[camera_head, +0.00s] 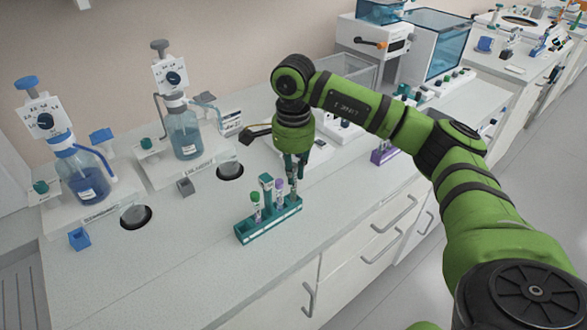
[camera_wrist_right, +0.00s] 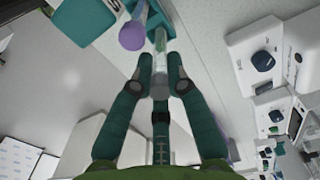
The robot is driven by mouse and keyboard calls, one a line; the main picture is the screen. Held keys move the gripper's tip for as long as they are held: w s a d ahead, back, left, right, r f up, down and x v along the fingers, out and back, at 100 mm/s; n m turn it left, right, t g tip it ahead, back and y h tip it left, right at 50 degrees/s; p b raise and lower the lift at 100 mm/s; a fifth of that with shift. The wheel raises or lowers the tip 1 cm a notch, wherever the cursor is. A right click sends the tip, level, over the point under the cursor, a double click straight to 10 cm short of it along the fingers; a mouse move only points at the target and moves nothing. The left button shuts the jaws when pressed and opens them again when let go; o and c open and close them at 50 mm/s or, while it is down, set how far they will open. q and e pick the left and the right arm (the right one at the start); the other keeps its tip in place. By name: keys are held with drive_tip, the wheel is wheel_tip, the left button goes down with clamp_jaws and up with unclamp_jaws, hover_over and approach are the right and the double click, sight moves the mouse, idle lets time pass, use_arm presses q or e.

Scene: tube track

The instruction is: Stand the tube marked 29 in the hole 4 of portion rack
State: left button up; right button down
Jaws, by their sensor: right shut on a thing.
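The teal rack (camera_head: 246,236) stands on the bench near its front edge. A green-capped tube (camera_head: 255,198) and a purple-capped tube (camera_head: 279,186) stand in it, beside a teal upright. The purple cap also shows in the right wrist view (camera_wrist_right: 132,37). My right gripper (camera_head: 293,178) is over the right end of the rack, pointing down. It is shut on a clear tube with a grey cap (camera_wrist_right: 161,40), whose lower end is at the rack. I cannot tell how deep it sits, and its mark is unreadable. My left gripper is not in view.
Two bottle dispensers, one with a blue bottle (camera_head: 88,181) and one with a grey-blue bottle (camera_head: 184,135), stand to the left. Two dark round openings (camera_head: 135,217) (camera_head: 230,171) are in the bench. A small blue holder (camera_head: 79,239) stands front left.

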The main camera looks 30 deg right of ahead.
drive_tip(key=shift+f+b, duration=0.3)
drive_tip(key=shift+f, duration=0.2)
drive_tip(key=c, duration=1.1)
unclamp_jaws()
drive_tip(key=shift+c, duration=0.2)
wheel_tip(320, 180, up, 12)
drive_tip(key=shift+r, duration=0.1)
